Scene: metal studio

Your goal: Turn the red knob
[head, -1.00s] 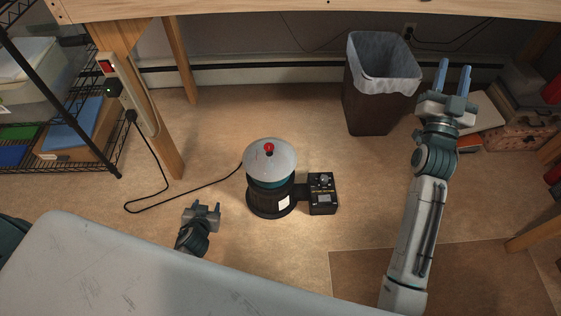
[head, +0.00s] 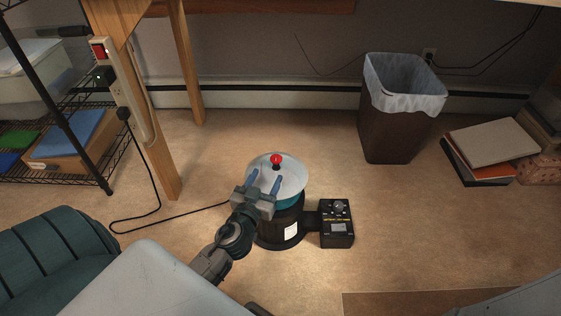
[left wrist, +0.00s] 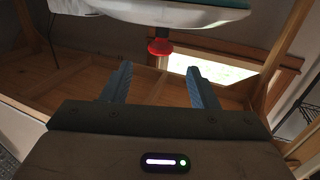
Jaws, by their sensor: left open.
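The red knob (head: 276,159) stands on top of the pale, round lid (head: 293,180) of a dark cylindrical machine (head: 278,233) on the floor. My left gripper (head: 264,180) is open over the near side of the lid, with its two blue fingers pointing toward the knob. In the left wrist view, the red knob (left wrist: 160,47) shows beyond the open fingers (left wrist: 157,82), roughly in line with the gap between them. The knob is not between the fingers. My right gripper is outside the view; only a pale part of my arm may show at the bottom right.
A black control box (head: 336,222) is attached to the machine's right side. A black cable (head: 160,221) runs left to a power strip (head: 121,88) on the wooden leg. A lined bin (head: 390,120) and stacked books (head: 492,150) stand at the right. Open floor lies between.

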